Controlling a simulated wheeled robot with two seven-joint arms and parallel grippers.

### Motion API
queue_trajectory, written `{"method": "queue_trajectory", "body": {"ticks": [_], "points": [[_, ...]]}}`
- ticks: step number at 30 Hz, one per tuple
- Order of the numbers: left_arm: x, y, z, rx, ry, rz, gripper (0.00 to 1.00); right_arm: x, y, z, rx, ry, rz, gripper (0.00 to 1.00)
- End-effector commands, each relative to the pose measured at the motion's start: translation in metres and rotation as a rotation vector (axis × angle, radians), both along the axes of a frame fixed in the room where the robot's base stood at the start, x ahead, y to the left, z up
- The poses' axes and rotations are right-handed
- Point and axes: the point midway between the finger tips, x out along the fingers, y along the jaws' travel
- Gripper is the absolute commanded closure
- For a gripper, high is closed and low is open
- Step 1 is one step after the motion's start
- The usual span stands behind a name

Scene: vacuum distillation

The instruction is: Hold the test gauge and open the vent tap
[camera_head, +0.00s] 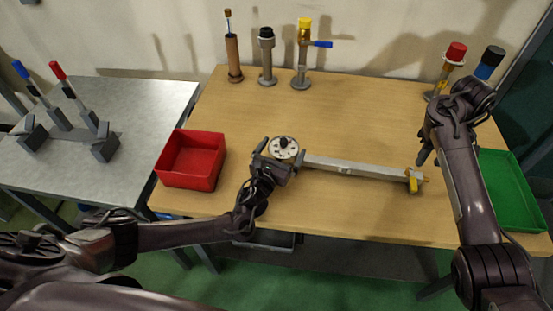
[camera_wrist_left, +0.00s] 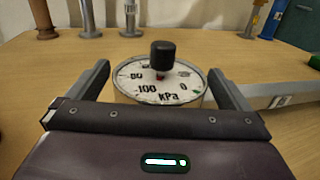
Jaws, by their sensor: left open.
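The test gauge (camera_head: 284,147) has a round white dial and a black knob, at the left end of a grey metal bar (camera_head: 355,169) on the wooden table. My left gripper (camera_head: 273,160) is open at the gauge's near side. In the left wrist view, the gauge (camera_wrist_left: 150,92) sits between the open fingers of my left gripper (camera_wrist_left: 158,70), with no clear grip on it. A yellow fitting (camera_head: 415,180), possibly the vent tap, is at the bar's right end. My right gripper (camera_head: 427,158) is above and right of that fitting, apart from it; its finger gap is unclear.
A red bin (camera_head: 191,160) stands at the left and a green tray (camera_head: 513,192) at the right. Several upright fittings line the back, one with a yellow top and blue lever (camera_head: 322,44). A grey side table (camera_head: 120,95) holds red- and blue-handled tools.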

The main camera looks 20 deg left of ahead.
Motion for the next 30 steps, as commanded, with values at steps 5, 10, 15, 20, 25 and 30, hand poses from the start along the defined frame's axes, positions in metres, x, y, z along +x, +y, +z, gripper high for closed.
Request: {"method": "queue_trajectory", "body": {"ticks": [5, 10, 15, 20, 25, 30], "points": [[0.0100, -0.0010, -0.0002, 0.000, 0.001, 0.000, 0.00, 0.0000, 0.0001, 0.0000, 0.000, 0.000, 0.000, 0.64], [0.0106, -0.0011, -0.0001, -0.001, 0.001, 0.000, 0.00, 0.0000, 0.0001, 0.0000, 0.000, 0.000, 0.000, 0.64], [0.0104, -0.0011, -0.0001, -0.001, 0.001, 0.000, 0.12, 0.0000, 0.0001, 0.0001, 0.000, 0.000, 0.000, 0.64], [0.0104, -0.0010, -0.0001, -0.001, 0.001, 0.000, 0.33, 0.0000, 0.0001, 0.0001, 0.000, 0.000, 0.000, 0.64], [0.0103, -0.0009, -0.0002, -0.001, 0.001, 0.000, 0.55, 0.0000, 0.0001, 0.0000, 0.000, 0.000, 0.000, 0.64], [0.0102, -0.0008, -0.0002, -0.001, 0.001, 0.000, 0.32, 0.0000, 0.0001, 0.0000, 0.000, 0.000, 0.000, 0.64]]}}
